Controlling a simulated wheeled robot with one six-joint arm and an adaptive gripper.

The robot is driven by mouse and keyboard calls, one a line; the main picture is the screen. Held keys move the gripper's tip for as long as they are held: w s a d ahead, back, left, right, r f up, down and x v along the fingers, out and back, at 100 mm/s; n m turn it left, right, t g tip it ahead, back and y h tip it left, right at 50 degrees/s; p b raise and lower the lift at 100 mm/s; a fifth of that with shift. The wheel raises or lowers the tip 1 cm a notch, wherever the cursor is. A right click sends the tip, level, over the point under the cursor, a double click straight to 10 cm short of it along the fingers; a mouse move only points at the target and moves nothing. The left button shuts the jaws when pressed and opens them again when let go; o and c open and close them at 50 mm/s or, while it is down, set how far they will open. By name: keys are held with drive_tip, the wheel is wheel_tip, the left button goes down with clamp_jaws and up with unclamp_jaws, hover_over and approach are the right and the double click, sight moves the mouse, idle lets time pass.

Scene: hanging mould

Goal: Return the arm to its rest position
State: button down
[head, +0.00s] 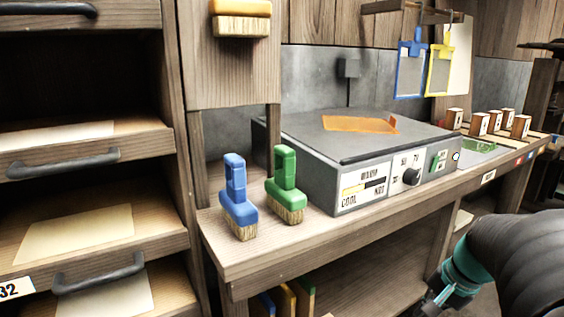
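My arm (520,262) comes in at the lower right, in front of the wooden bench. It is dark grey with teal joints. The end of it, with my gripper (432,304), is small and partly cut off by the bottom edge. I cannot make out its fingers or whether it holds anything. A blue-framed mould (411,68) and a yellow-framed mould (440,70) hang from a wooden rail (420,14) above the back of the bench, apart from my arm.
The bench (300,248) carries a grey hot plate (300,150) with an orange sheet (358,124) on top. A blue brush (237,195) and a green brush (285,185) stand in front. Several wooden stamps (480,124) stand farther right. Drawers (90,240) fill the left.

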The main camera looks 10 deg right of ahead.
drive_tip(key=s+a+r+n, duration=0.1)
drive_tip(key=s+a+n, duration=0.1)
drive_tip(key=a+n, duration=0.2)
drive_tip(key=s+a+r+n+t+h, duration=0.1)
drive_tip(key=s+a+n, duration=0.2)
drive_tip(key=a, duration=0.5)
drive_tip(key=s+a+r+n+t, duration=0.1)
drive_tip(key=s+a+r+n, duration=0.1)
drive_tip(key=a+n, duration=0.2)
drive_tip(key=a, duration=0.3)
drive_tip(key=shift+s+n+h, duration=0.3)
drive_tip(key=shift+s, duration=0.05)
